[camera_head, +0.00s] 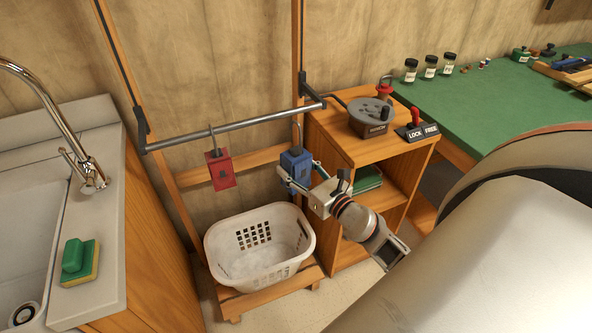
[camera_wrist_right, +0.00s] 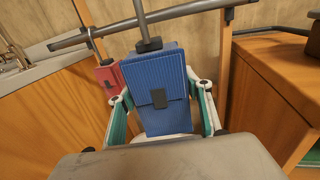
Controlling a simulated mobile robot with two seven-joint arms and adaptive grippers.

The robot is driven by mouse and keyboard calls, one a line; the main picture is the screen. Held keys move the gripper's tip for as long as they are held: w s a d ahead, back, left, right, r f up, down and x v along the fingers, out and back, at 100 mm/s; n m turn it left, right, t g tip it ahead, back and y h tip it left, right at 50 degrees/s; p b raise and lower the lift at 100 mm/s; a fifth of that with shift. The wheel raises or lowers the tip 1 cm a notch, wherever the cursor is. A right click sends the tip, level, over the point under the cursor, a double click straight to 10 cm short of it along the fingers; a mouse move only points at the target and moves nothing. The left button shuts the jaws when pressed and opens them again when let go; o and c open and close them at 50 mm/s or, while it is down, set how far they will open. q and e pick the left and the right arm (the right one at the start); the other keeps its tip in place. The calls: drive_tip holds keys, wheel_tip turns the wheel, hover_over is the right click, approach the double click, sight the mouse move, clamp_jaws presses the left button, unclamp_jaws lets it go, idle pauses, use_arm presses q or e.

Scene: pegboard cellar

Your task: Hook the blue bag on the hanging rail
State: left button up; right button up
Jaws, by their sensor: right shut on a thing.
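The blue bag (camera_head: 294,165) is a small ribbed box shape with a dark hook on top, near the right end of the hanging rail (camera_head: 235,127). My right gripper (camera_head: 291,178) is shut on the blue bag from the front right. In the right wrist view the blue bag (camera_wrist_right: 158,88) stands upright between the two fingers, and its hook stem rises past the rail (camera_wrist_right: 160,20). Whether the hook rests on the rail cannot be told. A red bag (camera_head: 220,170) hangs from the rail to the left. My left gripper is not in view.
A white laundry basket (camera_head: 215,249) stands on a low wooden shelf below the bags. A wooden cabinet (camera_head: 343,136) with a round grey device (camera_head: 371,117) stands close on the right. A sink counter (camera_head: 108,220) is at left, and a green-topped bench (camera_head: 480,105) is at right.

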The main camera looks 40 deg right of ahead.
use_arm(q)
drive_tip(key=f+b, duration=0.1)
drive_tip(key=b, duration=0.1)
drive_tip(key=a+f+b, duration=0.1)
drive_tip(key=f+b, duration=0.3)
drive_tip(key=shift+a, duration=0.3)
use_arm(e)
drive_tip(key=w+d+f, duration=0.1)
drive_tip(key=w+f, duration=0.1)
drive_tip(key=w, duration=0.4)
drive_tip(key=w+d+f, duration=0.1)
drive_tip(key=w+d, duration=0.1)
drive_tip(key=w, duration=0.5)
drive_tip(key=shift+f, duration=0.35)
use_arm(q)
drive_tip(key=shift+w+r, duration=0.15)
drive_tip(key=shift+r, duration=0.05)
use_arm(e)
drive_tip(key=shift+w, duration=0.1)
drive_tip(key=o, duration=1.4)
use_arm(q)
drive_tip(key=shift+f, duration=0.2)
use_arm(e)
drive_tip(key=shift+o, duration=0.2)
drive_tip(key=shift+f, duration=0.1)
